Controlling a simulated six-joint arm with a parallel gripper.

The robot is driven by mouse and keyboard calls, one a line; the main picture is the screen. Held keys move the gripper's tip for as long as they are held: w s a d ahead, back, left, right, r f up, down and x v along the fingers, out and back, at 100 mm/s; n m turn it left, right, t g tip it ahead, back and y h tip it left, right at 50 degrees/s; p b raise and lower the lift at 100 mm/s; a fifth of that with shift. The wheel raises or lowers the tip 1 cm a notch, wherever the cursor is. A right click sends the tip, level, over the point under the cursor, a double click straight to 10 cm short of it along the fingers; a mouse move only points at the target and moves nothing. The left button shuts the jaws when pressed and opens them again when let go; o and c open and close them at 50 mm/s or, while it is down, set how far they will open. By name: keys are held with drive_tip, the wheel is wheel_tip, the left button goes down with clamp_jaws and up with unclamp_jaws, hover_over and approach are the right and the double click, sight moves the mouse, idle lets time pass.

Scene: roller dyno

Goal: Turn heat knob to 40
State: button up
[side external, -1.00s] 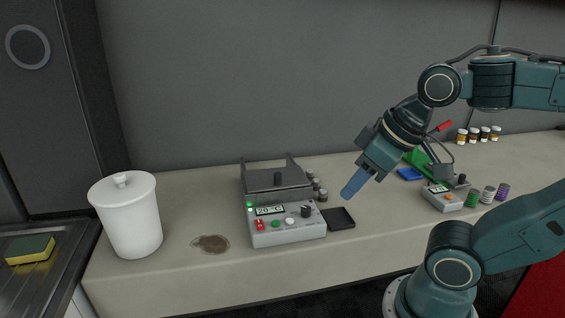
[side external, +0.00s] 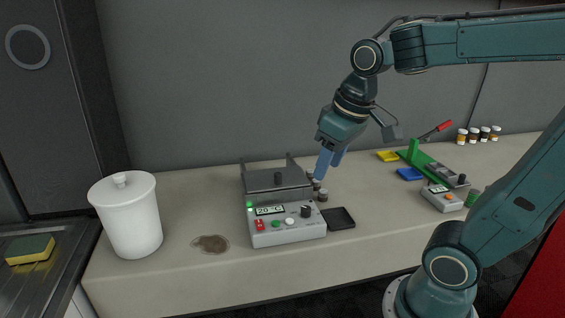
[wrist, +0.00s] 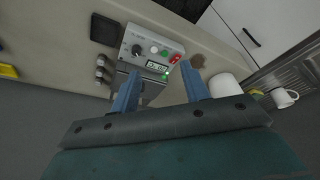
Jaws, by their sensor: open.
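The roller device (side external: 288,232) is a light grey box with a dark lidded top on the bench. Its display (side external: 269,210) reads about 20 °C, with a green light lit beside it. The dark heat knob (side external: 306,211) is on the right of its front panel; it also shows in the wrist view (wrist: 137,50). A red switch, a green button and a white button sit below the display. My gripper (side external: 328,165) is open and empty, above and behind the device's right side. In the wrist view its blue fingers (wrist: 160,88) are spread, with the panel beyond them.
Several small vials (side external: 322,194) stand right of the device, close under my gripper. A black tray (side external: 338,218) lies beside it. A white lidded pot (side external: 126,215) stands left, near a brown stain (side external: 211,243). A second grey device (side external: 442,198) is at right.

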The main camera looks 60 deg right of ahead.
sight(306, 207)
drive_tip(key=w+d+f+m+g, duration=0.1)
drive_tip(key=w+d+f+g, duration=0.2)
drive_tip(key=w+d, duration=0.6)
wheel_tip(306, 207, down, 2)
drive_tip(key=shift+m, duration=0.3)
wheel_tip(306, 207, down, 14)
drive_tip(key=shift+r, duration=0.1)
idle(0.5)
drive_tip(key=shift+c, duration=0.3)
drive_tip(key=c, duration=0.9)
